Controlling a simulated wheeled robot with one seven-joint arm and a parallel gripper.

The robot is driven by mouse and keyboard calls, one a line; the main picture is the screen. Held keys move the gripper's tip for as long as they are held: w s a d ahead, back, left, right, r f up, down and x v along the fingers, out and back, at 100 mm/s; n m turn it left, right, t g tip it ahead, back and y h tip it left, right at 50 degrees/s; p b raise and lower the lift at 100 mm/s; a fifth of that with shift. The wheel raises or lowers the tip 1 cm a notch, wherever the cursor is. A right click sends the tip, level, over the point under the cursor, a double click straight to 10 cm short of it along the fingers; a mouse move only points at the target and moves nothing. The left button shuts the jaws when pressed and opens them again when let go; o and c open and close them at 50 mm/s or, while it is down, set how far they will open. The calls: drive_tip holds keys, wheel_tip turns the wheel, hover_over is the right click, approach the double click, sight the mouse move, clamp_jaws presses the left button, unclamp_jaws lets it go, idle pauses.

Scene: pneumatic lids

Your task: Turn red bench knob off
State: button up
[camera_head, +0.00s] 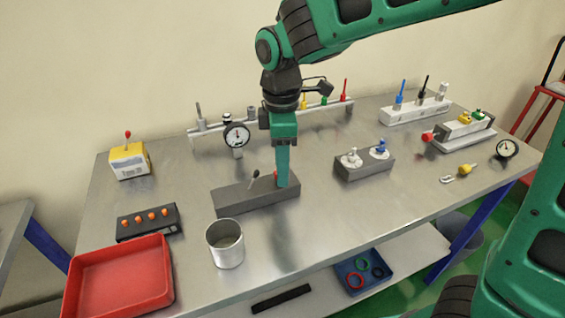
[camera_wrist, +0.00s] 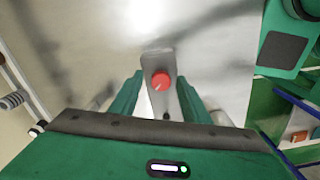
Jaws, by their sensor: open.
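The red knob (camera_wrist: 161,81) sits on top of a dark grey block, with a pale pointer line on its face. My gripper (camera_wrist: 159,90) is open, with one green finger on each side of the knob as seen in the wrist view. I cannot tell whether the fingers touch it. In the head view my gripper (camera_head: 283,184) points straight down over the right end of the grey block (camera_head: 240,198). There only a sliver of the red knob (camera_head: 276,175) shows beside the finger.
A small dark lever (camera_head: 254,176) stands on the same block, left of my gripper. Behind is a pipe rail with a gauge (camera_head: 236,136) and coloured levers. A metal cup (camera_head: 225,244) stands in front and a block with white and blue knobs (camera_head: 364,168) to the right.

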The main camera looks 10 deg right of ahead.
drive_tip(key=c, duration=1.1)
drive_tip(key=shift+o, duration=0.2)
drive_tip(key=shift+w+m, duration=0.1)
drive_tip(key=shift+m, duration=0.2)
drive_tip(key=m, duration=0.3)
drive_tip(key=shift+r, duration=0.1)
drive_tip(key=m, duration=0.5)
drive_tip(key=shift+w+m, duration=0.1)
drive_tip(key=shift+m, duration=0.3)
drive_tip(key=m, duration=0.4)
drive_tip(key=shift+m, duration=2.2)
drive_tip(key=shift+a, duration=0.1)
